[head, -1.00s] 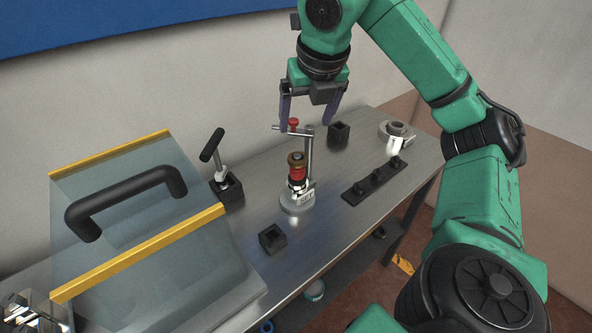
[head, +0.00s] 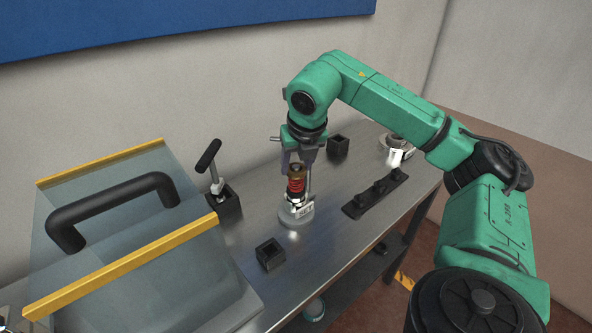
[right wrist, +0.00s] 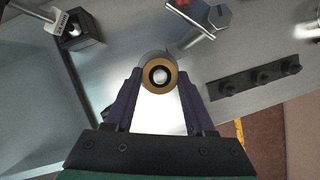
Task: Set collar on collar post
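A small stand (head: 297,213) with a label on its base is on the metal bench. On it stands a stack with a red spring-like part (head: 296,185) and a brass-coloured collar (head: 295,170) on top. The collar shows from above in the right wrist view (right wrist: 160,87), as a ring around a bright centre. My right gripper (head: 298,161) points down over the stack. Its fingers are apart, one on each side of the collar; whether they touch it I cannot tell. I cannot tell which part is the collar post.
A clear box with a black handle (head: 115,200) and yellow edges stands at left. A lever in a black block (head: 225,203), two open black blocks (head: 270,254) (head: 338,146), a black pegged rack (head: 375,195) and a white-and-grey fixture (head: 396,150) surround the stand.

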